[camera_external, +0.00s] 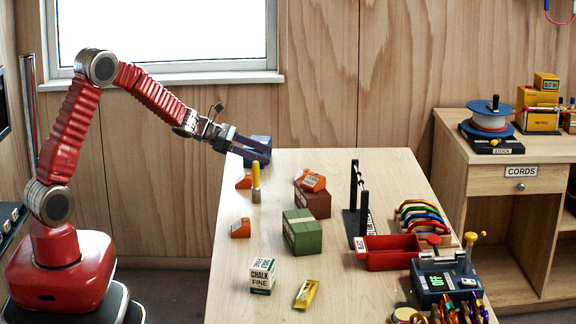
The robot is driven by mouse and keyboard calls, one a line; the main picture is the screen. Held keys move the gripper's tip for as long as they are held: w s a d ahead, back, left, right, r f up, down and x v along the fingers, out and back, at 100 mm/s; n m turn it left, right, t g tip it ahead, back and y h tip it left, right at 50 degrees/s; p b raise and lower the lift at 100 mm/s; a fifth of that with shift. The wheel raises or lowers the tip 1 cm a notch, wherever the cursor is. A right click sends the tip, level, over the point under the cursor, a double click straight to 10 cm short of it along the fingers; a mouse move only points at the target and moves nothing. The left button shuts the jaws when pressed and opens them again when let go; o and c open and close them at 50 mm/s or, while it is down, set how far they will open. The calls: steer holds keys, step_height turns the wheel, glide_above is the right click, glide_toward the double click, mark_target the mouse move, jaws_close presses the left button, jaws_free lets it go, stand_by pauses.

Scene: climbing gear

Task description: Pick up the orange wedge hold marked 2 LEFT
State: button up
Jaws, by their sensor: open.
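Three orange wedge holds show. One (244,181) lies at the table's far left, beside a yellow-topped cylinder. One (240,229) lies near the left edge, closer to the camera. One (313,182) rests on top of a brown-red box (313,205). Their labels are too small to read, so I cannot tell which is marked 2 LEFT. My gripper (262,154) is open and looks empty. It is above the far left corner of the table, beyond the wedges and apart from them. It partly hides a blue box (258,140).
The yellow-topped cylinder (256,183) stands upright by the far wedge. A green box (302,232), a chalk box (262,277) and a yellow packet (306,294) are on the table (225,285). A black rack (353,222) and a red tray (393,262) stand to the right.

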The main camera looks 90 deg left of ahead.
mark_target(300, 174)
step_height(300, 174, down, 2)
steer(key=shift+w, duration=0.1)
steer(key=shift+x, duration=4.2)
steer(key=shift+x, duration=2.6)
steer(key=c, duration=1.2)
